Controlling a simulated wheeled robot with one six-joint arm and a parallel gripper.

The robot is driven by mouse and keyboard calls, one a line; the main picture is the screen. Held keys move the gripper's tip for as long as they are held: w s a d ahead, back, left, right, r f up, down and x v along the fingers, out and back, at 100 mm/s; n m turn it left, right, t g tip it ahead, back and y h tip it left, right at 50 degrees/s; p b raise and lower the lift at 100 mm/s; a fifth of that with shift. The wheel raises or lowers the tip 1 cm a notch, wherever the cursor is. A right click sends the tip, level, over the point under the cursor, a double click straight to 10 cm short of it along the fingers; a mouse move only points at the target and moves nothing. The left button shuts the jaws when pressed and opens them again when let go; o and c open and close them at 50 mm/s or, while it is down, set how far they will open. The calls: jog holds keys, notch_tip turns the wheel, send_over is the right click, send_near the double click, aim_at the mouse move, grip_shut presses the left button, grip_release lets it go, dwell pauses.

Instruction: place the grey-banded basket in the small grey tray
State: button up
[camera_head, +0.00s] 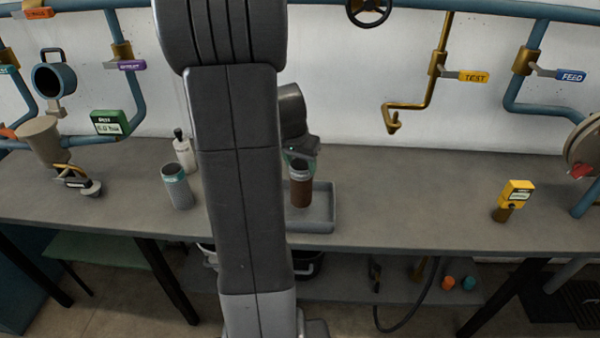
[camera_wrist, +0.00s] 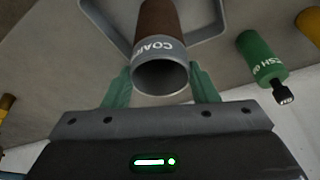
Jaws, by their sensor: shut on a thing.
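The grey-banded basket (camera_head: 300,188) is a brown cylinder with a grey lettered band at its open top. My gripper (camera_head: 301,159) is shut on it near the rim, from above. In the wrist view the green fingers (camera_wrist: 160,84) sit either side of the band of the basket (camera_wrist: 157,48). The small grey tray (camera_head: 316,227) is a shallow rimmed tray on the bench; its rim also shows in the wrist view (camera_wrist: 208,31). The basket is upright over the tray's inside. I cannot tell whether its base touches the tray floor. My arm hides the tray's left part.
A teal-banded grey canister (camera_head: 177,188) and a white bottle (camera_head: 184,152) stand left of my arm. A green bottle (camera_wrist: 261,58) shows in the wrist view.

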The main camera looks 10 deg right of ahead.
jog(key=shift+f, duration=1.55)
jog(key=shift+f, duration=0.2)
jog(key=o, duration=1.3)
jog(key=shift+r, duration=0.1)
jog(key=v, duration=1.2)
jog(key=shift+r, duration=0.1)
